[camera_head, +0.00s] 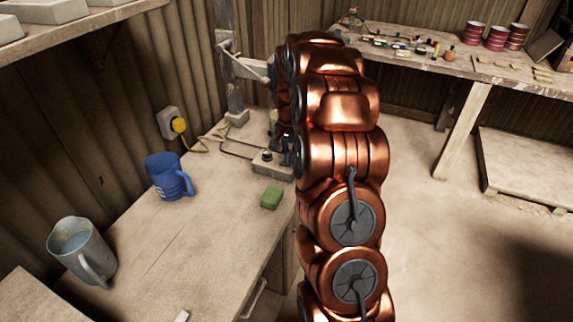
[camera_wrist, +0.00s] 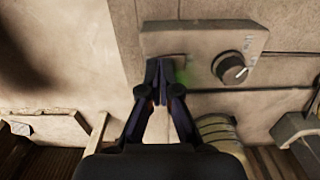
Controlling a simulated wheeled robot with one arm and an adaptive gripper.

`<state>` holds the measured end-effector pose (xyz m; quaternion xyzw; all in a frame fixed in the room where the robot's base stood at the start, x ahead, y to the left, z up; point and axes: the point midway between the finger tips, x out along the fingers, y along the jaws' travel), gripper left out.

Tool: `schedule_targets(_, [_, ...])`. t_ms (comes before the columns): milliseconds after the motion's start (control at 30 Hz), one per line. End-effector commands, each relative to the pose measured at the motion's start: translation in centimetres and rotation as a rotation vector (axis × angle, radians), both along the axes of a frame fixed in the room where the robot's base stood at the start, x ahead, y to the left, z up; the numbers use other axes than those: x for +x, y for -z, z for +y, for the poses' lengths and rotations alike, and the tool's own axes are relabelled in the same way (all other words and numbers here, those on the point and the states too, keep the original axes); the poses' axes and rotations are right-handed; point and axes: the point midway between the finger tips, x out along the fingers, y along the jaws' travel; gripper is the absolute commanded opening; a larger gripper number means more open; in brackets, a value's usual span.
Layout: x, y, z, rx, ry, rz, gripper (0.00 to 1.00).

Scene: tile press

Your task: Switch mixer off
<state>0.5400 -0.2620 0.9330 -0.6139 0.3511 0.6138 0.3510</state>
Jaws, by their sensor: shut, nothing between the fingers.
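In the wrist view my gripper (camera_wrist: 160,72) is shut and empty, its fingertips in front of a pale control box (camera_wrist: 204,38). A round dark knob (camera_wrist: 232,68) with a light pointer sits on the box, just right of the fingertips. A faint green glow (camera_wrist: 190,84) shows between fingertips and knob; its source is partly hidden, and I cannot tell if the fingertips touch the box. In the head view a grey stand with a side arm (camera_head: 237,85), perhaps the mixer, stands at the bench's back. My copper arm hides much of it.
On the bench (camera_head: 190,245) are a blue jug (camera_head: 166,178), a grey jug (camera_head: 82,250), a green block (camera_head: 271,197) and a small box (camera_head: 266,162). A yellow plug (camera_head: 178,125) sits in the wall socket. Red tins (camera_head: 496,38) stand on a far table.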

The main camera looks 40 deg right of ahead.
Motion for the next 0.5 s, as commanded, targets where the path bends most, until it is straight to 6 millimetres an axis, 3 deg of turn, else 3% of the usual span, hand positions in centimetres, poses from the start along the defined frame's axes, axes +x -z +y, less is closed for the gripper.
schedule_targets(500, [0.01,0.50,0.00,0.000,0.000,0.000,0.00])
